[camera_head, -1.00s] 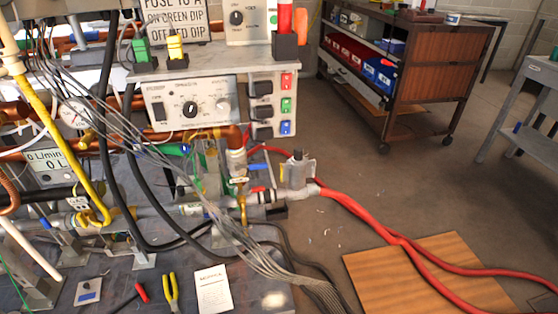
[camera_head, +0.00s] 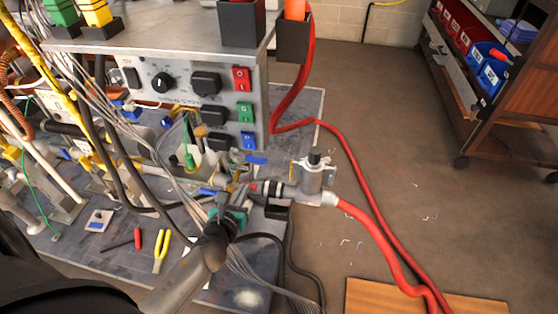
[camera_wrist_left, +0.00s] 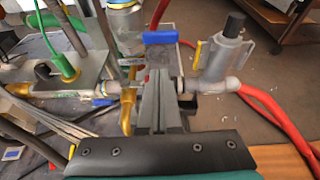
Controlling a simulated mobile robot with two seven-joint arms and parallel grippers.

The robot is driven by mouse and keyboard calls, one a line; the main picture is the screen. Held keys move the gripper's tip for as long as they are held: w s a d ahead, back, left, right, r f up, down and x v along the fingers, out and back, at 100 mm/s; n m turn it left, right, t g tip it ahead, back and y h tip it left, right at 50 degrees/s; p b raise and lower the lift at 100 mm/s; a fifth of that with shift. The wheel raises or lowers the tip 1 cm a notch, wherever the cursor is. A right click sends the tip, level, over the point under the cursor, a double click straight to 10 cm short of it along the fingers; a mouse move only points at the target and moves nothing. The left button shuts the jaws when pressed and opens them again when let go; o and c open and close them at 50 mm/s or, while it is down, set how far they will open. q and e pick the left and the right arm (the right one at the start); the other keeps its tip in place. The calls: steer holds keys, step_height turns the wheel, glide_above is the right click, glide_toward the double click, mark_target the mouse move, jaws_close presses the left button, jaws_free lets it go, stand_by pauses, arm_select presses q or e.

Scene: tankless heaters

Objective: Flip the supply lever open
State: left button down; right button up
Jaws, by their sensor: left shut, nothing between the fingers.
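My left gripper (camera_head: 238,198) reaches in from the lower left to the pipework at the bench's front right corner. In the left wrist view its fingers (camera_wrist_left: 158,85) are together and empty. A blue lever handle (camera_head: 256,160) sits just beyond the fingertips; it also shows in the left wrist view (camera_wrist_left: 161,37), lying crosswise past the tips. A second blue lever (camera_head: 208,191) is on the pipe left of the fingers, and also in the left wrist view (camera_wrist_left: 103,101). I cannot tell which is the supply lever. My right gripper is not in view.
A grey valve body with black cap (camera_head: 314,172) stands right of the gripper, joined to a red hose (camera_head: 375,235). The control box (camera_head: 185,95) rises behind. Grey cables hang close by. Yellow pliers (camera_head: 162,250) lie on the bench. Open floor is at right.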

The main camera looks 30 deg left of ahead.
mark_target(256, 160)
arm_select(q)
steer(key=shift+w+d+m, duration=0.2)
steer(key=shift+w+m, duration=0.15)
steer(key=shift+m, duration=0.05)
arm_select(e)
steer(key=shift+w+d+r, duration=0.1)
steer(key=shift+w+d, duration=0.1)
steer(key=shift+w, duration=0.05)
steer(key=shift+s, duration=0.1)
arm_select(q)
steer(key=b+x, duration=0.3)
steer(key=x, duration=0.4)
steer(key=shift+w, duration=0.25)
steer(key=shift+b+x, duration=0.4)
steer(key=shift+x, duration=0.85)
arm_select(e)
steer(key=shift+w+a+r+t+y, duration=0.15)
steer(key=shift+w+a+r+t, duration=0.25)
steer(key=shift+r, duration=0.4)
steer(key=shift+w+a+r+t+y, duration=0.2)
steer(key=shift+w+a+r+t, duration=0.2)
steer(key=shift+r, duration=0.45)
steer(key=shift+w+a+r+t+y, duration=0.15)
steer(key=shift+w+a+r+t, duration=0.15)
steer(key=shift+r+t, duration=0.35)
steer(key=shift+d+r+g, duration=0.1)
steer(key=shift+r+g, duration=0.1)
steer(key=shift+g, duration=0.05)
